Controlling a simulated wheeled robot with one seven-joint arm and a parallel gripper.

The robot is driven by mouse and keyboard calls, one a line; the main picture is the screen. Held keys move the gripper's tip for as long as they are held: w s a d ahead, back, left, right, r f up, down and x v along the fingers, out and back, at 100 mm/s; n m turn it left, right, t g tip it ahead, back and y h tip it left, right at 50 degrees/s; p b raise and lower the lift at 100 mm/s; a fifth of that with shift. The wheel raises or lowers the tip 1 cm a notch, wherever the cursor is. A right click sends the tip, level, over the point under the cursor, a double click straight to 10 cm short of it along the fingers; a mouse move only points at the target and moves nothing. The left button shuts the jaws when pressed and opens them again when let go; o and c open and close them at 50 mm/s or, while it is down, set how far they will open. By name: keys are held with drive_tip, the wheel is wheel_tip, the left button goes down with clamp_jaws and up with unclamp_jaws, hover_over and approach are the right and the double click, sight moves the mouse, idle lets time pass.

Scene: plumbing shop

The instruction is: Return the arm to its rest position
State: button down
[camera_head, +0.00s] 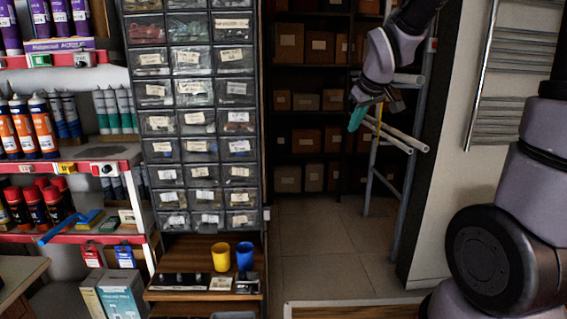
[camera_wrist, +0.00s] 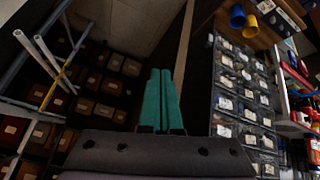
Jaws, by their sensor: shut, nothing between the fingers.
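My gripper (camera_head: 359,115) hangs in the air in the head view, in front of the dark doorway with the shelves. Its teal fingers point down and to the left. In the wrist view the two teal fingers (camera_wrist: 161,100) lie side by side, shut with nothing between them. My arm comes in from the upper right of the head view, and its lower links fill the right edge.
A drawer cabinet (camera_head: 188,110) stands left of my gripper, with a yellow cup (camera_head: 220,257) and a blue cup (camera_head: 245,256) on the wooden surface below. A pipe rack (camera_head: 374,170) stands close behind or beside my gripper. A towel radiator (camera_head: 500,80) hangs at right.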

drive_tip(key=s+d+r+m, duration=0.2)
drive_tip(key=s+r+m, duration=0.2)
drive_tip(key=s, duration=0.6)
drive_tip(key=s+d+r+m, duration=0.3)
drive_tip(key=s+r+m, duration=0.1)
drive_tip(key=s, duration=0.6)
drive_tip(key=shift+s+d+m+y, duration=0.3)
drive_tip(key=shift+m+y, duration=0.1)
drive_tip(key=shift+m, duration=0.3)
